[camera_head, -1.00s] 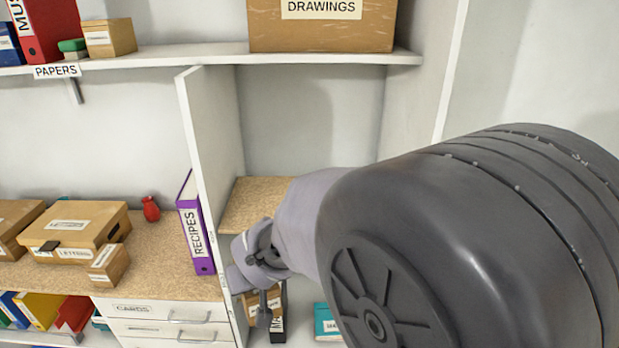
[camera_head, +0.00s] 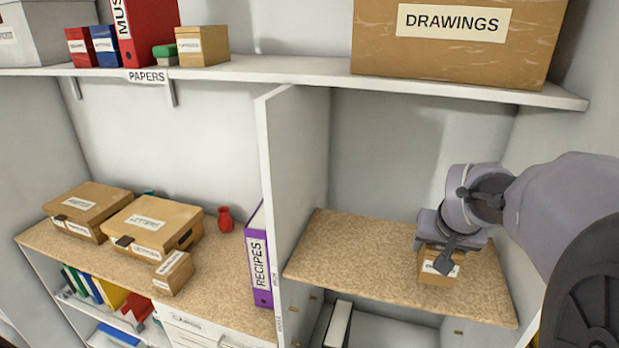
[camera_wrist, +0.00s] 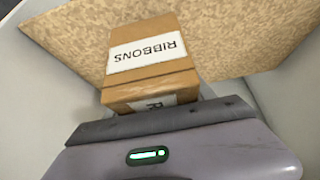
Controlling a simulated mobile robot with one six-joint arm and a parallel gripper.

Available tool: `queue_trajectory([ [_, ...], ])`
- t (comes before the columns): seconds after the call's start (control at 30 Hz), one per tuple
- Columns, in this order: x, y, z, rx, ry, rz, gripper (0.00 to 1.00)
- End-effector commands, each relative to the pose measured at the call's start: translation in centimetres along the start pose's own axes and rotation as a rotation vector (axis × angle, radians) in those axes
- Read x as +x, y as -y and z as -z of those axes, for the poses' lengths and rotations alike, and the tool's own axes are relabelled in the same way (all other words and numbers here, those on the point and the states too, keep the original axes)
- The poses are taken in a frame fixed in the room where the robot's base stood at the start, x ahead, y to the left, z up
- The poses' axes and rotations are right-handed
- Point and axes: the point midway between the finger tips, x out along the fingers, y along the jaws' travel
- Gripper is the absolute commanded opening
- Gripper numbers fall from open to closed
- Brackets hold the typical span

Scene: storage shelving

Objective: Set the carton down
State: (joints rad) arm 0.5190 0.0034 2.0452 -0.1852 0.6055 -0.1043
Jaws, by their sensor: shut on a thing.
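The carton (camera_head: 437,276) is a small brown box in my gripper (camera_head: 446,262), over the right part of the tan shelf board (camera_head: 345,256). In the wrist view the carton (camera_wrist: 150,62) shows a white label reading RIBBONS, upside down, with the board (camera_wrist: 75,45) behind it. My gripper is shut on the carton from above. The gripper's body hides part of the carton. I cannot tell whether its underside touches the board.
A white upright panel (camera_head: 290,180) bounds the board's left side. The board's left and middle are clear. A large DRAWINGS box (camera_head: 450,55) sits on the shelf above. A purple RECIPES binder (camera_head: 258,262) and several cartons stand on the counter to the left.

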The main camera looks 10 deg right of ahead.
Motion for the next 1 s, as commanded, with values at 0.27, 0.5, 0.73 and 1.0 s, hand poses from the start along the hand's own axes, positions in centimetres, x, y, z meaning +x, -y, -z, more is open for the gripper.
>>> queue_trajectory([
  [0.27, 2.5, -2.1, 0.4, -0.002, 0.002, 0.001, 0.17],
  [0.5, 4.1, -2.0, -0.6, -0.003, -0.002, 0.001, 0.17],
  [0.73, 4.4, -2.0, -0.8, -0.003, -0.001, 0.001, 0.66],
  [1.0, 4.3, -2.0, -0.8, -0.003, -0.001, 0.001, 0.83],
])
